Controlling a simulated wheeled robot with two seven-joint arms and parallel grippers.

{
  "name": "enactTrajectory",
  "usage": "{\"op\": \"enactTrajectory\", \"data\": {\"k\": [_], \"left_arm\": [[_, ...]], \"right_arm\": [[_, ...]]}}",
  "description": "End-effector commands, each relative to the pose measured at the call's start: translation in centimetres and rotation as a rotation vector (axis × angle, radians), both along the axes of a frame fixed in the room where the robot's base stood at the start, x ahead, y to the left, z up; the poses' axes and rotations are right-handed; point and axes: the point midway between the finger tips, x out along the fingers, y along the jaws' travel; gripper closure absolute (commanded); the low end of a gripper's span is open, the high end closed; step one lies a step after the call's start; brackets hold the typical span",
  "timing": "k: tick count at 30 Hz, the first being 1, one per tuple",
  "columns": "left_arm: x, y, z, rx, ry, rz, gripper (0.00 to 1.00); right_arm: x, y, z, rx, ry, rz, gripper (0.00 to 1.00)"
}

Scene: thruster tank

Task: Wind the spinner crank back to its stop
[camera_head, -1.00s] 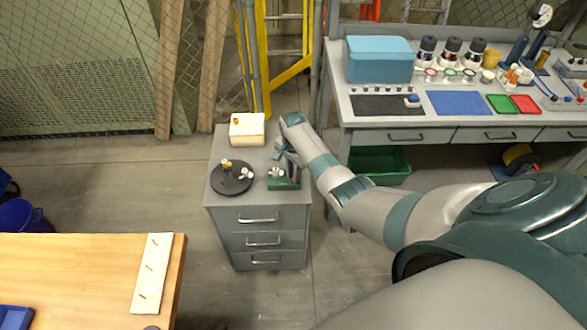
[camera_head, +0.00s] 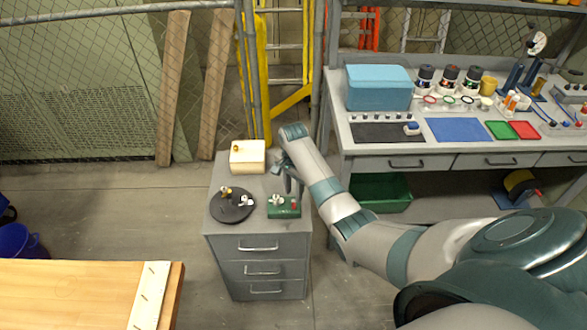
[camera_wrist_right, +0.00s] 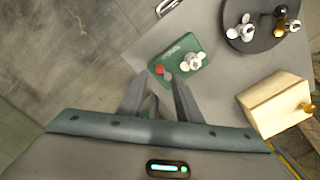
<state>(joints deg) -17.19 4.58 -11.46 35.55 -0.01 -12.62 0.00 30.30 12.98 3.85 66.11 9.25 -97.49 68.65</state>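The spinner is a green base (camera_head: 284,210) on top of a grey drawer cabinet. It carries a white lobed piece (camera_head: 277,200) and a red knob (camera_head: 294,206). The right wrist view shows the green base (camera_wrist_right: 172,48), the white piece (camera_wrist_right: 193,62) and the red knob (camera_wrist_right: 160,69); a small grey part lies beside the knob. My right gripper (camera_head: 287,184) is just behind the base in the head view. In the wrist view my right gripper (camera_wrist_right: 153,88) has its two fingers apart, empty, with the knob ahead of the tips. My left gripper is out of view.
On the cabinet (camera_head: 257,245), a black round plate (camera_head: 232,207) with small fittings stands left of the base. A wooden box (camera_head: 248,157) with a brass-coloured knob is behind. A workbench (camera_head: 375,145) with a blue box stands to the right.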

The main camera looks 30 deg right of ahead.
Motion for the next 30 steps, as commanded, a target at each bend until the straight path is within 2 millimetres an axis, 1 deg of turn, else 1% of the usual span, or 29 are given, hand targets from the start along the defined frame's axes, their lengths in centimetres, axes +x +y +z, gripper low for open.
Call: {"op": "enactTrajectory", "data": {"k": [1,6,13,14,15,21,30], "left_arm": [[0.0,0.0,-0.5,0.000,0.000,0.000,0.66],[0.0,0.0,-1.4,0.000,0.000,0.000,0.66],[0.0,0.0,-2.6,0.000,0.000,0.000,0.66],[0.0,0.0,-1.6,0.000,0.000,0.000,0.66],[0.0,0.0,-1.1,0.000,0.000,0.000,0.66],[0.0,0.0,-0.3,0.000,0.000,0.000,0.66],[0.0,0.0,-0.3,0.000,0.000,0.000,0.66]], "right_arm": [[0.2,0.0,0.9,-0.001,-0.005,0.000,0.69],[0.2,0.0,4.4,-0.001,-0.006,0.000,0.69],[0.1,0.0,8.8,0.000,-0.004,0.000,0.69],[0.1,0.0,9.8,-0.002,-0.002,0.000,0.69],[0.0,-0.1,10.4,-0.001,-0.001,0.000,0.69],[0.0,0.0,11.6,0.000,0.000,0.001,0.69],[0.0,0.0,11.6,0.000,0.000,0.001,0.69]]}}
